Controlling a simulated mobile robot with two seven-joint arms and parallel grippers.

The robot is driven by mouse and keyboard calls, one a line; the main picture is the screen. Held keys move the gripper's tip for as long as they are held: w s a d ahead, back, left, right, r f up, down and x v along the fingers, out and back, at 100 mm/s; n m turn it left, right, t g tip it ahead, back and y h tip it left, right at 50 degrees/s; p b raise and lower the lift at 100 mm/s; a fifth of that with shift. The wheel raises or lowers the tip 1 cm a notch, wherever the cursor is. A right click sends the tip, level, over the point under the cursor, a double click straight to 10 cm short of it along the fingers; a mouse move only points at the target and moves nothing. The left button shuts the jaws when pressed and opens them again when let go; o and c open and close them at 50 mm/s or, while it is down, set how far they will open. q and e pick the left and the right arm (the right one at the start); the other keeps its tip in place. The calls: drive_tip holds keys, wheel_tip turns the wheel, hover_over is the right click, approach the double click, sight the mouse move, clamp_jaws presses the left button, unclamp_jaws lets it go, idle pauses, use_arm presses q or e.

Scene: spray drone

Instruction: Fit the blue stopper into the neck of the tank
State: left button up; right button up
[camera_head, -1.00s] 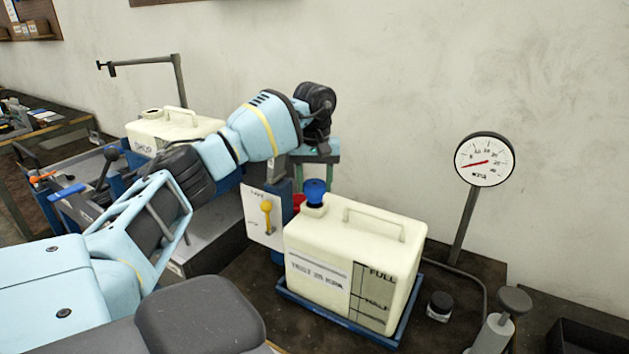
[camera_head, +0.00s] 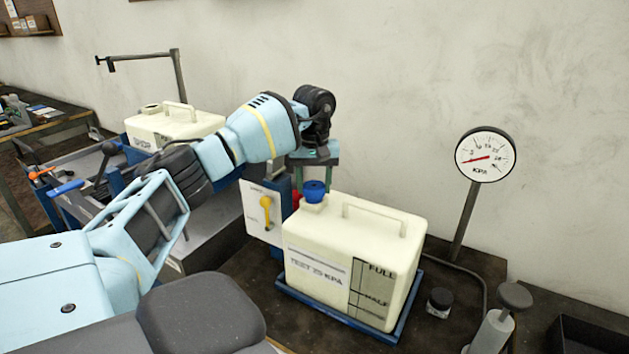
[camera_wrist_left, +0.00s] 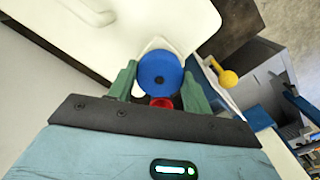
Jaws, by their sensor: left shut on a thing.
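The cream tank (camera_head: 330,240) stands in a blue tray in the head view, labelled "TEST 25 KPA" with FULL and HALF marks. The blue stopper (camera_head: 314,190) sits upright at its neck (camera_head: 312,207), at the tank's left rear corner. How deep it sits in the neck I cannot tell. My left gripper (camera_head: 317,172) reaches down from behind and is shut on the stopper. In the left wrist view, the round blue stopper (camera_wrist_left: 160,75) lies between the green fingers, over the tank's pale neck corner. My right gripper is not in view.
A yellow lever (camera_head: 266,210) on a white panel stands left of the neck, with a red part (camera_head: 297,199) close by. A round KPA gauge (camera_head: 485,157) on a post is at the right. A small black-capped jar (camera_head: 439,302) stands beside the tray (camera_head: 350,322).

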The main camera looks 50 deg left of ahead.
sight(314, 185)
use_arm(q)
drive_tip(key=shift+f, duration=0.65)
drive_tip(key=o, duration=1.4)
drive_tip(key=shift+c, duration=0.2)
wheel_tip(314, 185, up, 6)
drive_tip(key=shift+r+b, duration=0.2)
drive_tip(key=shift+b, duration=0.15)
drive_tip(key=shift+r, duration=0.75)
drive_tip(key=shift+f, duration=0.1)
